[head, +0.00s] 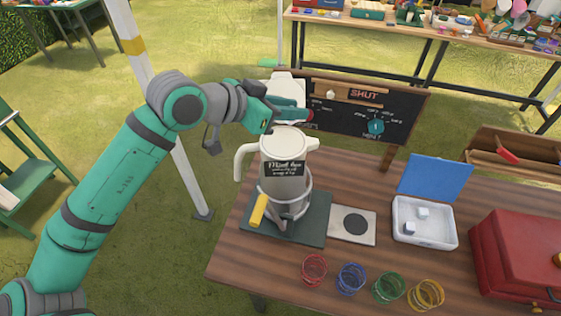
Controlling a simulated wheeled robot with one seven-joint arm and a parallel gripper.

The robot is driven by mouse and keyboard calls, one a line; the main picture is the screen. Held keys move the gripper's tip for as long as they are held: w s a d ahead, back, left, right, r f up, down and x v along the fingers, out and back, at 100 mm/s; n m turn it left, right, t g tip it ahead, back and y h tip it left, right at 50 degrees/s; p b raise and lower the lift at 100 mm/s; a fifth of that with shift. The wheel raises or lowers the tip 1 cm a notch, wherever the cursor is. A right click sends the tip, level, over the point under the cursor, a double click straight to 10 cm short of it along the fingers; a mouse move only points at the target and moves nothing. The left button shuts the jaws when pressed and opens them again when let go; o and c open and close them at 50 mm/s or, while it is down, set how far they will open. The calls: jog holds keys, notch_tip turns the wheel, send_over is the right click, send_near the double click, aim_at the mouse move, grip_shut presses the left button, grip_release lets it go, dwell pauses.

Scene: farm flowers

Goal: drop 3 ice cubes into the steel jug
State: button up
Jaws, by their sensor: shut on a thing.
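The jug (284,175), pale grey with a dark lettered label and a handle on its left, stands upright in a ring-shaped holder on a dark base. My gripper (304,115) is just above the jug's rim. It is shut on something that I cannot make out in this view. Two pale ice cubes (422,213) lie in a white box (451,238) with its blue lid (435,178) raised, to the right of the jug. The inside of the jug is hard to see.
A sign board (342,126) reading SHUT stands behind the jug. A pale plate with a dark disc (355,224) lies beside the base. Several coloured wire rings (314,269) stand along the front. A red box (520,260) is at the right.

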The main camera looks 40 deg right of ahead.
jog(key=shift+f, duration=0.9)
jog(key=o, duration=1.1)
jog(key=shift+a, duration=0.15)
jog(key=v, duration=1)
jog(key=shift+a+r, duration=0.2)
jog(key=shift+a, duration=0.1)
jog(key=shift+s, duration=0.1)
